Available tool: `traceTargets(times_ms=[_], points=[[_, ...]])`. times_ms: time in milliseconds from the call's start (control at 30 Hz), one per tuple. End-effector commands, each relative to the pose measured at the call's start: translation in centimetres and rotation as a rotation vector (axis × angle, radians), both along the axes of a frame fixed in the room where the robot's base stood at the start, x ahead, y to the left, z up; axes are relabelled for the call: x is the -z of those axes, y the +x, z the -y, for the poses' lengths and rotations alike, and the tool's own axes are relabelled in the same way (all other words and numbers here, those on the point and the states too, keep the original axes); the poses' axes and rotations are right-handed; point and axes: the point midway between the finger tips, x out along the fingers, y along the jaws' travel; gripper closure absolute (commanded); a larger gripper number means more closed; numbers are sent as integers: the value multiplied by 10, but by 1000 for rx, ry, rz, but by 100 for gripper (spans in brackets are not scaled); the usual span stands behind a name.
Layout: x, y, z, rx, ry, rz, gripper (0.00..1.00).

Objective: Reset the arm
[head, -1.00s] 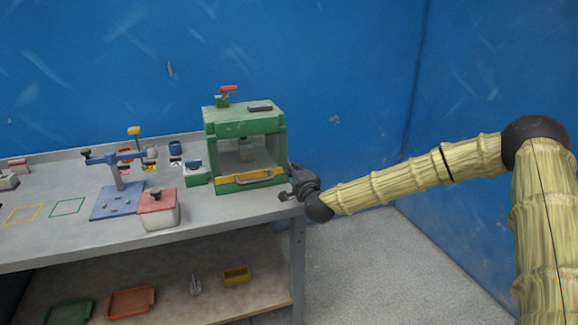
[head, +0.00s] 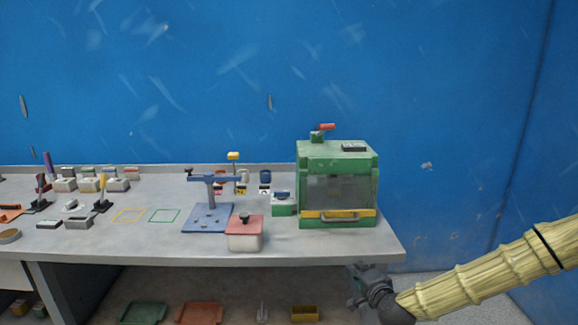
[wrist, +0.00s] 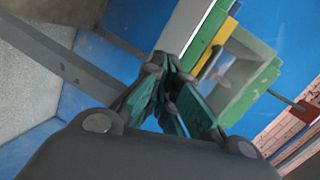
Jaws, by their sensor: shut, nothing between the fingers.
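My gripper (head: 357,284) is at the end of my bamboo-like arm, low at the lower right of the head view, by the table's front right corner. It looks shut and empty. Its dark fingers with teal pads show together in the wrist view (wrist: 168,92). The green machine (head: 337,151) with a yellow front bar and a red-topped lever stands on the table's right end, above and left of my gripper in the head view. It shows tilted in the wrist view (wrist: 205,45). My gripper appears apart from it.
The grey table (head: 150,245) runs left with a blue stand (head: 208,215), a red-lidded box (head: 245,232) and several small blocks and clamps. A lower shelf holds a green tray (head: 142,312), a red tray (head: 200,313) and a yellow bin (head: 304,313). Floor right of the table looks clear.

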Motion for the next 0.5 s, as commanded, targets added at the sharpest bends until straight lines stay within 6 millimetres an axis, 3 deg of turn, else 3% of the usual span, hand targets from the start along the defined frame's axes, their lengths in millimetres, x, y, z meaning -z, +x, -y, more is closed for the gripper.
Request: traceTargets(times_ms=[33,200,500], points=[[23,-16,-15,-42,-41,-48,100],[96,-74,-47,-170,-179,-199,100],[205,-203,-70,-420,-427,-466,100]])
